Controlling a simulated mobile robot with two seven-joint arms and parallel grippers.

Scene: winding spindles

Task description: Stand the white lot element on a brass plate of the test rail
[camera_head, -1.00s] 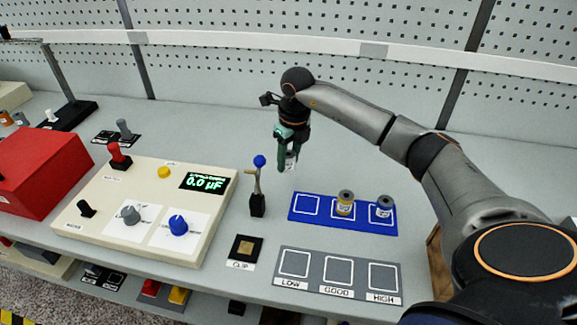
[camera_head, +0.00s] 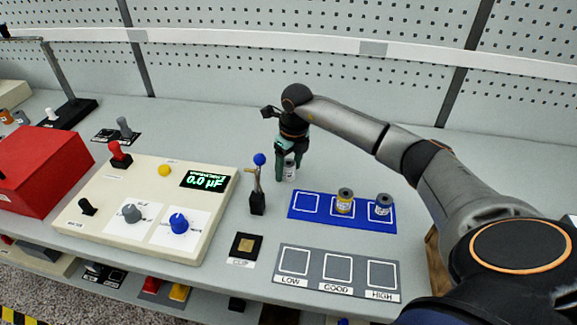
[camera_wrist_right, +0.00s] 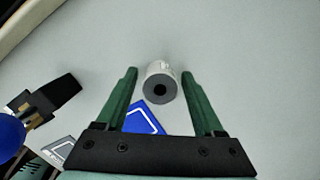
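The white lot element (camera_head: 290,172) is a small pale cylinder behind the blue mat; it appears upright. In the right wrist view the element (camera_wrist_right: 161,84) shows its grey end with a dark hole. My right gripper (camera_head: 285,174) is low at it, with one green finger on each side. In the wrist view the gripper (camera_wrist_right: 160,72) is open, with narrow gaps beside the element. A brass plate (camera_head: 246,246) sits in a black square marked CLIP at the front; I cannot tell whether it belongs to the test rail. My left gripper is not in view.
The blue mat (camera_head: 322,222) holds a yellow spool (camera_head: 345,200) and a blue-grey spool (camera_head: 383,204). A blue-knobbed lever (camera_head: 257,185) stands left of my gripper. A grey LOW/GOOD/HIGH mat (camera_head: 316,273) lies in front. The cream console (camera_head: 135,177) reads 0.0 µF.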

